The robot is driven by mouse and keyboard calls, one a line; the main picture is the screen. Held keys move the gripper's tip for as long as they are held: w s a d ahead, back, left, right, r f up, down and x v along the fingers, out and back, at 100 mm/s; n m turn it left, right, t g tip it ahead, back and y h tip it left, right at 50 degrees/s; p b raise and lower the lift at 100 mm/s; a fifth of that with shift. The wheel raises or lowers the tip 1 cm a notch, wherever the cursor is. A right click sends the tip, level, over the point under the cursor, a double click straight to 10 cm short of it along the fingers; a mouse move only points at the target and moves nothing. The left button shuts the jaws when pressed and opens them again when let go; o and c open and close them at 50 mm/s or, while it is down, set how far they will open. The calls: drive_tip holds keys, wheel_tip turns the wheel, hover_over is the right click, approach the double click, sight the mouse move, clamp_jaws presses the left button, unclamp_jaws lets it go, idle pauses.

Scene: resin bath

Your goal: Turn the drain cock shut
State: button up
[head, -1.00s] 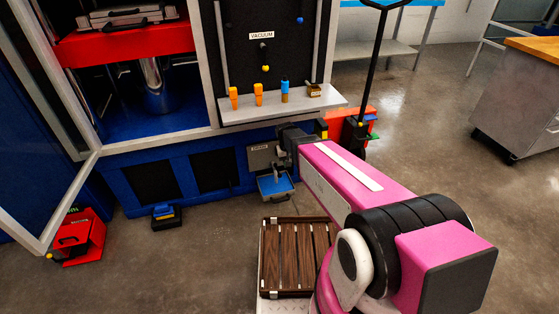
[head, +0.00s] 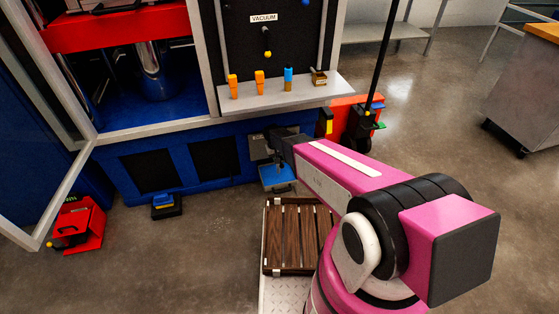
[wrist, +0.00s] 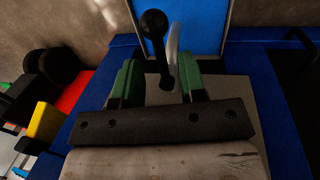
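The drain cock lever (wrist: 155,45) shows in the wrist view as a dark rod with a round black knob. Its lower end lies between the two green fingers of my gripper (wrist: 160,82). The fingers stand apart, with a visible gap on each side of the lever, so my gripper is open around it. A grey plate (wrist: 220,88) lies behind the fingers. In the head view my gripper (head: 271,143) is in front of the grey drain plate (head: 258,150) on the blue cabinet base and hides the cock there.
A blue catch tray (head: 277,178) sits below the drain plate and shows in the wrist view (wrist: 203,25). A grey shelf (head: 300,96) with orange and blue items juts out above. A wooden slatted platform (head: 293,235) is below my arm. A red unit (head: 347,115) stands right.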

drive_tip(key=shift+d+f, duration=0.2)
drive_tip(key=shift+f, duration=0.8)
clamp_jaws()
drive_tip(key=shift+a, duration=0.15)
drive_tip(key=shift+w+a+m+g+y, duration=0.15)
drive_tip(key=shift+w+a+m+g, duration=0.5)
drive_tip(key=shift+m, duration=1.6)
drive_tip(key=shift+w+a+m+g+y, duration=0.1)
drive_tip(key=shift+a+m+g, duration=0.1)
drive_tip(key=shift+a+m, duration=1.5)
drive_tip(key=shift+w+a+m+g+y, duration=0.15)
drive_tip(key=shift+w+a+m+g, duration=0.25)
drive_tip(key=shift+m, duration=2.35)
drive_tip(key=shift+s, duration=0.1)
unclamp_jaws()
